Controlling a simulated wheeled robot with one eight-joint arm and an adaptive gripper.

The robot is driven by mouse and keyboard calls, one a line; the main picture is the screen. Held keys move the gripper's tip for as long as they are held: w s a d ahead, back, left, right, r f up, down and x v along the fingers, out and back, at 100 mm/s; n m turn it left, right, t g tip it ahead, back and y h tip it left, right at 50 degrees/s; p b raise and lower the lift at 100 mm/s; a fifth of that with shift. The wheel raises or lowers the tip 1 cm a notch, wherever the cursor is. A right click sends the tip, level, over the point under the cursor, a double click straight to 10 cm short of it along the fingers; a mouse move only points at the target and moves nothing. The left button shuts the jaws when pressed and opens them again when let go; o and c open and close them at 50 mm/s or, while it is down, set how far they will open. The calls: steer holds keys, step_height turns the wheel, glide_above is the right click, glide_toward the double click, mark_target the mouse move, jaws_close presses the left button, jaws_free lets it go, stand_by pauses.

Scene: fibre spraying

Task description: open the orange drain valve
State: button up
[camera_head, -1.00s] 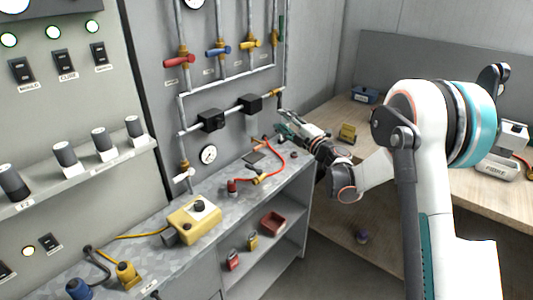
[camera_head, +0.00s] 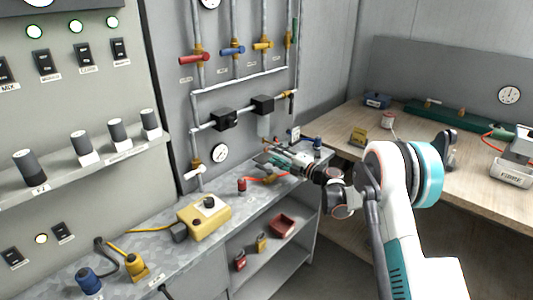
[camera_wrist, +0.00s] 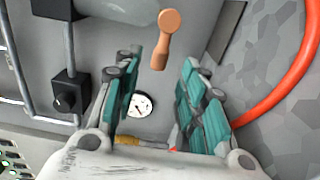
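The orange drain valve handle (camera_wrist: 168,38) shows at the top middle of the wrist view, beyond my fingertips. It is a short lever with a rounded end, lying near-vertical in that picture. My gripper (camera_wrist: 162,85) is open, its two teal-padded fingers apart with nothing between them. The handle is ahead of the gap and no contact is visible. In the head view my gripper (camera_head: 272,156) is just above the far right end of the grey bench, in front of the pipe panel. I cannot clearly make out the drain valve in the head view.
A red hose (camera_wrist: 287,80) curves along the right of the wrist view. A round gauge (camera_head: 220,152) and black boxes (camera_head: 262,105) are on the panel. A yellow box (camera_head: 204,213) stands on the bench (camera_head: 150,262). A blue-capped bottle (camera_head: 317,144) stands near the bench's right end.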

mark_target(266, 149)
steer(key=b+x, duration=0.1)
steer(key=x, duration=0.5)
jaws_close()
